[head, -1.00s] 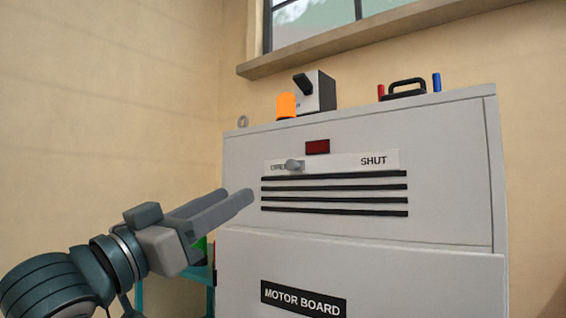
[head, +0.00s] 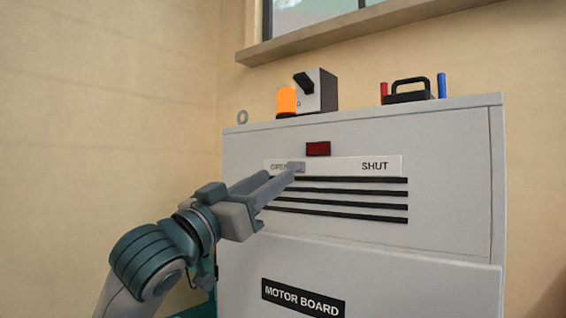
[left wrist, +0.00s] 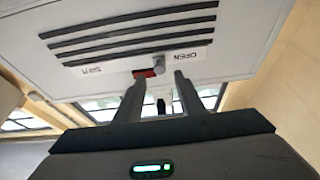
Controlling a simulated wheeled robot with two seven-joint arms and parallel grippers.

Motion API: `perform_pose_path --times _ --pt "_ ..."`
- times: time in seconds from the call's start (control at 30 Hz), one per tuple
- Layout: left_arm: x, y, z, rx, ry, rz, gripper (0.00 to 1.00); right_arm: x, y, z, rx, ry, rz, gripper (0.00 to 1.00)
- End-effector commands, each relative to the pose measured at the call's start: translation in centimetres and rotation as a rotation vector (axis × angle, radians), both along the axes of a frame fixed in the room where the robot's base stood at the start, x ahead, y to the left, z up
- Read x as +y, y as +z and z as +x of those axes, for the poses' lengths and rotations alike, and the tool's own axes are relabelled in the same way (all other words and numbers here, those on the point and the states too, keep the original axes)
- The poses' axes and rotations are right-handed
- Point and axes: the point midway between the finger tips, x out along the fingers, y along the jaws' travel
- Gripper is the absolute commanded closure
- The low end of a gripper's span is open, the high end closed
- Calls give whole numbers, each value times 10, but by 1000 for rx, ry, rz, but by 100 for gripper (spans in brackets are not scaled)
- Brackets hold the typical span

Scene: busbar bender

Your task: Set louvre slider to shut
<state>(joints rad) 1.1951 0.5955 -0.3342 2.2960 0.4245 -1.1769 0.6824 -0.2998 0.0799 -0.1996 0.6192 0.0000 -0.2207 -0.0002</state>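The louvre slider is a small grey knob (head: 296,166) on a white label strip (head: 335,167) of the grey cabinet. It sits at the left, beside the word OPEN, with SHUT far to its right. My left gripper (head: 280,178) has its fingertips close to the knob in the head view and partly covers the OPEN end. In the left wrist view, which is upside down, the knob (left wrist: 158,62) shows just beyond and between the spread fingertips of the gripper (left wrist: 163,78). Contact cannot be made out. My right gripper is not in view.
Black louvre slots (head: 340,199) lie below the strip and a dark red window (head: 318,149) above it. An orange lamp (head: 286,101), a switch box (head: 318,91) and a black handle (head: 410,91) stand on the cabinet top. The strip right of the knob is clear.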

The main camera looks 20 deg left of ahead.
Motion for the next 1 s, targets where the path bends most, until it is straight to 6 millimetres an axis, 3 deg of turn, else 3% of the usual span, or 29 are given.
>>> perform_pose_path --times 0.3,0.73,0.9,1.0 --pt "-13 17 35 0 1 -1 64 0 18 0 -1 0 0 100" --pt "-15 18 41 -1 0 0 64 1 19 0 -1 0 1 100" --pt "-15 18 41 -1 0 0 100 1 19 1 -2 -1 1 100" --pt "-15 18 41 -1 0 0 100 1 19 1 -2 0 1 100"
